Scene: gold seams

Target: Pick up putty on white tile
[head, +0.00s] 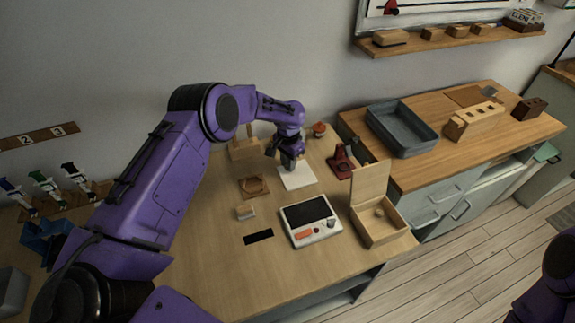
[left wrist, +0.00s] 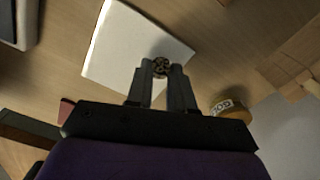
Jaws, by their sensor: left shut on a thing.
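The white tile (head: 298,180) lies flat on the wooden table, and it also shows in the left wrist view (left wrist: 120,45). My left gripper (head: 288,166) is over its back-left part, pointing down. In the left wrist view my left gripper (left wrist: 160,74) has its fingertips closed on a small, dark brown and gold lump, the putty (left wrist: 160,65). It shows against the tile's edge; I cannot tell whether it still touches the tile. In the head view the fingers hide the putty. My right gripper is not in view.
A white device with a dark screen (head: 309,212), an open wooden box (head: 378,222) and a dark red stand (head: 341,162) are to the right and front.

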